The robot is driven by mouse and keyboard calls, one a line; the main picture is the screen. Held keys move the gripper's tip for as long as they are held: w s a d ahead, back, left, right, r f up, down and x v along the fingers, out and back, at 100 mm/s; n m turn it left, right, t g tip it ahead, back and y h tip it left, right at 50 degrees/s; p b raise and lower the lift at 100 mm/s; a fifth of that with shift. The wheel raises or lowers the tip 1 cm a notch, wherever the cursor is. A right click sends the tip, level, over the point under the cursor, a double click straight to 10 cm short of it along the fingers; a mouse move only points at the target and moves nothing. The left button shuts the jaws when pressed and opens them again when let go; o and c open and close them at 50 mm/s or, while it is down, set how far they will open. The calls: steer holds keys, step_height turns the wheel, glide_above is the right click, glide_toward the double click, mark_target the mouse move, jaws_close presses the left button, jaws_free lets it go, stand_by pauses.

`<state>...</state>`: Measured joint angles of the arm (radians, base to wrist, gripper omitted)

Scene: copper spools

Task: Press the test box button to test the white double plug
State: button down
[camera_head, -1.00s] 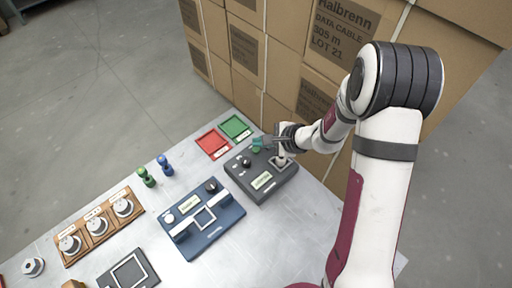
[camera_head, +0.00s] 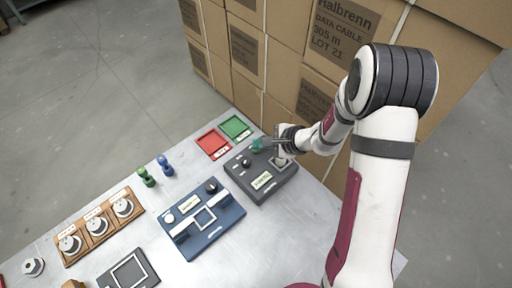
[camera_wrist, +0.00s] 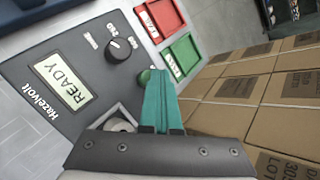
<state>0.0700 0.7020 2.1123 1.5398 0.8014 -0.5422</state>
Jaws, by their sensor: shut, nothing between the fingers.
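The dark grey test box (camera_head: 263,186) stands at the back right of the table; its display reads READY in the wrist view (camera_wrist: 66,86). My gripper (camera_wrist: 160,74) is shut and empty, its teal fingers together over the box. In the head view my gripper (camera_head: 261,144) hides most of that corner. A pale round piece (camera_wrist: 120,125) sits in the box's square recess, partly covered by my gripper; I cannot tell if it is the white double plug.
A black knob (camera_wrist: 119,48) stands on the box. Red (camera_head: 212,143) and green (camera_head: 235,127) trays lie behind it. A blue device (camera_head: 203,226) stands to the left, and a wooden rack (camera_head: 97,226) with several spools farther left. Stacked cartons (camera_head: 310,45) rise close behind.

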steer(key=shift+s+f, duration=0.3)
steer(key=shift+f, duration=0.65)
stand_by(0.9)
steer(key=shift+s+d+r, duration=0.1)
steer(key=shift+s+r, duration=0.3)
steer(key=shift+r, duration=0.05)
steer(key=shift+w+r, duration=0.2)
steer(key=shift+r, duration=2.5)
